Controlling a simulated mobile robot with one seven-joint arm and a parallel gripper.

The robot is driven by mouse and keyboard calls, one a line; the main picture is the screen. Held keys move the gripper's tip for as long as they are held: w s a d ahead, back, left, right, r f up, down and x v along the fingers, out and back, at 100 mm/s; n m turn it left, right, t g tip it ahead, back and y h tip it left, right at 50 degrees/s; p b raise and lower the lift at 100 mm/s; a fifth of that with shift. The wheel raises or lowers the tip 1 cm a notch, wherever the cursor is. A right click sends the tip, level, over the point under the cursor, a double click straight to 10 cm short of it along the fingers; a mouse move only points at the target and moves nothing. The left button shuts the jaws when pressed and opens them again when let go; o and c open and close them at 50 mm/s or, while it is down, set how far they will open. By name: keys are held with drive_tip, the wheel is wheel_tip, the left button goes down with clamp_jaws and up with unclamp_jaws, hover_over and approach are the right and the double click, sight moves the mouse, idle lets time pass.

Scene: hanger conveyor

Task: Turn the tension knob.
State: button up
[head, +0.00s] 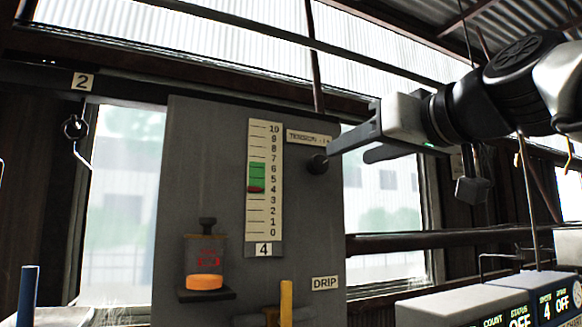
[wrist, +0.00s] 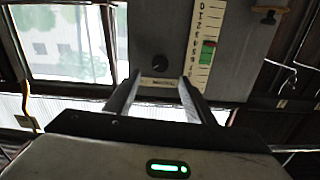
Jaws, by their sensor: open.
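The tension knob (head: 317,163) is a small dark round knob on the grey panel (head: 200,130), beside a label that reads TENSION. It also shows in the wrist view (wrist: 159,63), just beyond and between my fingertips. My gripper (head: 347,151) is open and empty, to the right of the knob, with its fingers pointing at the panel. In the head view one fingertip appears close to the knob; I cannot tell whether it touches. The tension scale (head: 264,215) runs from 0 to 10. Its red marker (head: 256,190) is near 4, at the lower edge of the green band (head: 257,175).
An oil cup (head: 204,265) with orange liquid and a yellow lever (head: 286,300) are lower on the panel, near a DRIP label (head: 325,283). A dark rail (head: 440,240) runs right of the panel. Control boxes (head: 510,300) stand at lower right.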

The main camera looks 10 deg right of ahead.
sight(321, 165)
drive_tip(key=p+x, duration=0.1)
drive_tip(key=x, duration=0.9)
drive_tip(key=shift+w, duration=0.2)
drive_tip(key=c, duration=1.1)
